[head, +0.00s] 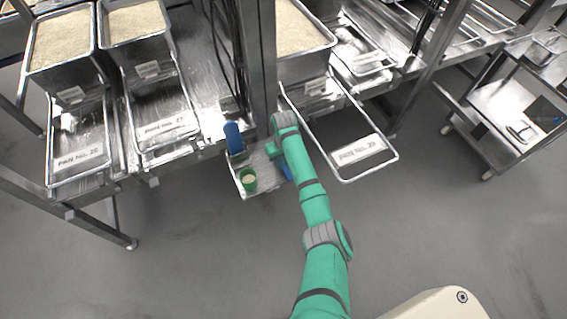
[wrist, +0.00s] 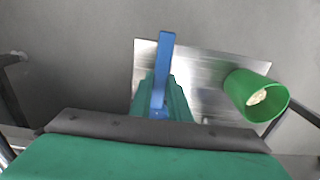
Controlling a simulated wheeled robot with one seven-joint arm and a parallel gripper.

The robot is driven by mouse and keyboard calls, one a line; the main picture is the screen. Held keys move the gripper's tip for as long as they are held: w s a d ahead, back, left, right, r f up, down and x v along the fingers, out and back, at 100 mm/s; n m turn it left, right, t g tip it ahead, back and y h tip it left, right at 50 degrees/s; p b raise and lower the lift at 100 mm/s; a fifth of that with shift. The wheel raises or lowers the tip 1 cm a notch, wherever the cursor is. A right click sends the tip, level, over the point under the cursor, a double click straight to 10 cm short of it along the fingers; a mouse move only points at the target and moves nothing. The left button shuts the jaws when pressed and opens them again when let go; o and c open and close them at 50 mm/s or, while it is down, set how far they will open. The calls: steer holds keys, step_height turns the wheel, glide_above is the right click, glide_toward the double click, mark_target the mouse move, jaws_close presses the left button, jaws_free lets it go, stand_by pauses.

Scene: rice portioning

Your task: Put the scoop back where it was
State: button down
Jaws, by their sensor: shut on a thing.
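My gripper (wrist: 160,98) is shut on a blue bar-like handle, which I take to be the scoop (wrist: 163,62). The handle sticks out past the green fingers in the wrist view, over a small metal shelf. A bit of blue also shows beside my arm in the head view (head: 287,170). The scoop's bowl is not clearly visible, and my fingertips are mostly hidden by the arm in the head view. I cannot tell whether the scoop touches the shelf (head: 262,186).
A green cup (head: 248,179) with some rice inside stands on the shelf; the wrist view shows it at right (wrist: 240,88). A blue upright object (head: 233,138) stands behind it. Labelled pans, including one (head: 385,165) right of my arm, and rice bins (head: 62,75) line the rack.

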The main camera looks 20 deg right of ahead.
mark_target(284, 165)
steer(key=shift+f, duration=0.1)
steer(key=c, duration=1.7)
jaws_free()
steer(key=shift+o, duration=0.2)
step_height(284, 165, up, 12)
steer(key=shift+s, duration=0.1)
